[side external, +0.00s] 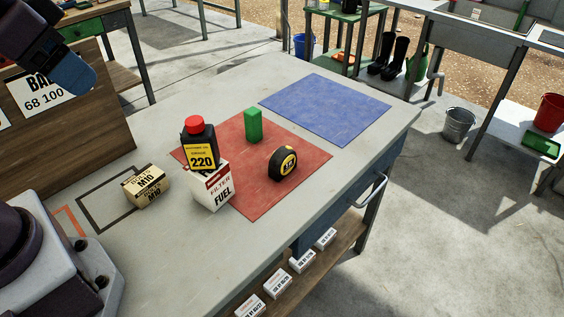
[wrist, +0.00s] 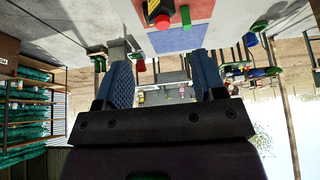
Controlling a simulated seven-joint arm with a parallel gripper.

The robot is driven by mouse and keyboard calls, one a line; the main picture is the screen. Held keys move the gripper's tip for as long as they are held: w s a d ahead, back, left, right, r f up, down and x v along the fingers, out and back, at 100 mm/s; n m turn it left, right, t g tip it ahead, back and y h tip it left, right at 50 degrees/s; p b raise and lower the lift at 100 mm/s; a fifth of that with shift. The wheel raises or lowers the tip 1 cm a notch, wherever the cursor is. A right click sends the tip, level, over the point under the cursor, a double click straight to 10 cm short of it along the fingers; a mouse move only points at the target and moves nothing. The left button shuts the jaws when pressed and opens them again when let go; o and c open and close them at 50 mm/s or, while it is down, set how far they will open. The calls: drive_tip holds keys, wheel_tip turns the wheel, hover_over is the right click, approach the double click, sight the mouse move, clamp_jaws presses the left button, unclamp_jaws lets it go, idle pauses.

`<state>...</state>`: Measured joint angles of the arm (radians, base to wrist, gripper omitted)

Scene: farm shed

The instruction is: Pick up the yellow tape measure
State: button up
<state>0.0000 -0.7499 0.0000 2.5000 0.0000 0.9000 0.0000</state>
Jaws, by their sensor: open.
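The yellow and black tape measure (side external: 283,163) stands on the red mat (side external: 305,150), near its right side. I cannot make it out in the wrist view. My gripper (wrist: 162,62) is open and empty in the wrist view, with its two blue fingers well apart. In the side view only part of it shows at the top left, with a blue finger (side external: 68,73), raised and far from the tape measure.
A black bottle (side external: 199,146) with a red cap stands on the white filter box (side external: 214,188), left of the tape measure. A green block (side external: 253,125) stands behind it. A bolts box (side external: 146,187) sits further left. The blue mat (side external: 325,108) is bare.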

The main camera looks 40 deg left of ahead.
drive_tip(key=w+f+m, duration=0.5)
drive_tip(key=w+m, duration=0.2)
drive_tip(key=w, duration=0.6)
drive_tip(key=m+t+y, duration=0.1)
drive_tip(key=m+t, duration=0.7)
drive_tip(key=m, duration=1.9)
hover_over(280, 154)
drive_tip(key=s, duration=0.1)
drive_tip(key=f, duration=1.8)
drive_tip(key=shift+a, duration=0.35)
drive_tip(key=shift+d+f+m, duration=0.25)
drive_tip(key=shift+d+m, duration=0.1)
drive_tip(key=shift+m, duration=0.35)
wheel_tip(280, 154, down, 7)
drive_tip(key=shift+x, duration=1.15)
drive_tip(key=shift+w+f, duration=0.1)
drive_tip(key=shift+w, duration=0.3)
